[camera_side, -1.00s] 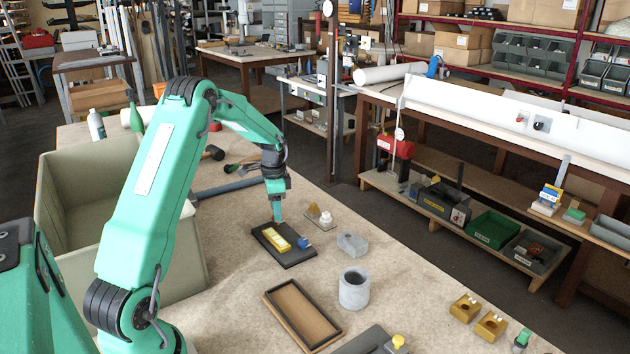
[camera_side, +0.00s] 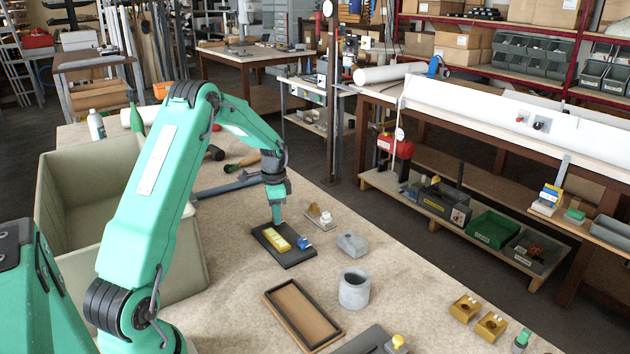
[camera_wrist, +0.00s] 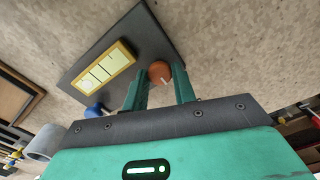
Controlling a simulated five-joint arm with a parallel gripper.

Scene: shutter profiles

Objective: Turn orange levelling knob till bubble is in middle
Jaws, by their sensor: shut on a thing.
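A dark levelling plate (camera_side: 290,257) lies on the bench and carries a yellow-framed level vial (camera_side: 278,237). My gripper (camera_wrist: 161,78) is shut on the orange knob, one finger on each side. A blue knob (camera_wrist: 95,110) stands at another corner; it also shows in the side view (camera_side: 304,242). In the side view my gripper (camera_side: 277,222) hides the orange knob.
A grey block (camera_side: 352,244), a grey cup (camera_side: 354,289) and a shallow wooden tray (camera_side: 302,315) lie nearer the front. A small piece with a white knob (camera_side: 320,215) stands just behind the plate. A large beige bin (camera_side: 190,250) is at left.

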